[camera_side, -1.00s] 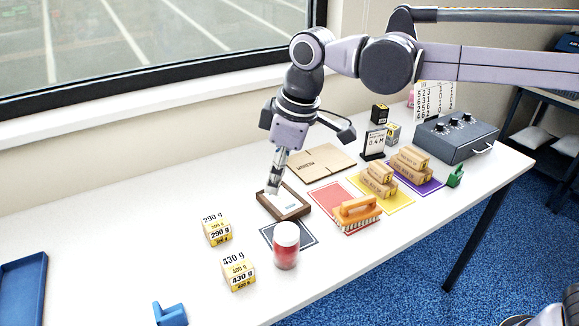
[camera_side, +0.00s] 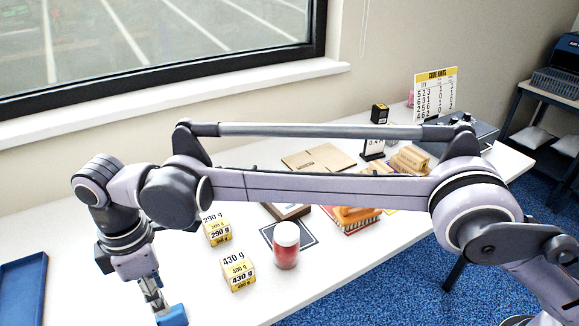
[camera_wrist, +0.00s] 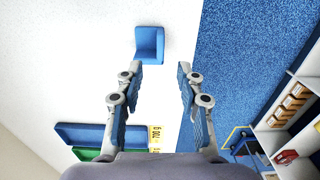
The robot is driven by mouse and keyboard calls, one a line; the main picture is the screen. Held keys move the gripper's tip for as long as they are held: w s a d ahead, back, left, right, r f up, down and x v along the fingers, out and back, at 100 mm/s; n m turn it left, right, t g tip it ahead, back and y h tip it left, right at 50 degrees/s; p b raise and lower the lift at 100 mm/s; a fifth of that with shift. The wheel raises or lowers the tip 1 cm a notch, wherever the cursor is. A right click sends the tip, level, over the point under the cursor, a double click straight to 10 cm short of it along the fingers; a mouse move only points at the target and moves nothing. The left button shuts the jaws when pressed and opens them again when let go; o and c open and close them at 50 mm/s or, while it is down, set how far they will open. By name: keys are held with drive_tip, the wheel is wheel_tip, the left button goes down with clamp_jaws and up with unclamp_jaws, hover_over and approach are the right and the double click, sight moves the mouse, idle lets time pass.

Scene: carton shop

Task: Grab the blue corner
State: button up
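The blue corner (camera_side: 172,316), a small L-shaped block, stands on the white table at its near edge in the side view. In the wrist view the blue corner (camera_wrist: 150,44) lies just beyond the fingertips, nearer the left finger. My gripper (camera_side: 157,298) points down close to it in the side view, partly overlapping it. In the wrist view my gripper (camera_wrist: 160,68) is open, its two fingers well apart with nothing between them. I cannot tell whether a finger touches the corner.
A blue tray (camera_side: 24,290) lies at the left. The 430 g box (camera_side: 239,272), 290 g box (camera_side: 217,230) and red jar (camera_side: 286,246) stand to the right of my gripper. The table edge is close.

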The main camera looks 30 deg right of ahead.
sight(169, 315)
wheel_tip(169, 315, down, 9)
drive_tip(key=shift+f, duration=0.1)
idle(0.5)
drive_tip(key=shift+c, duration=0.3)
clamp_jaws()
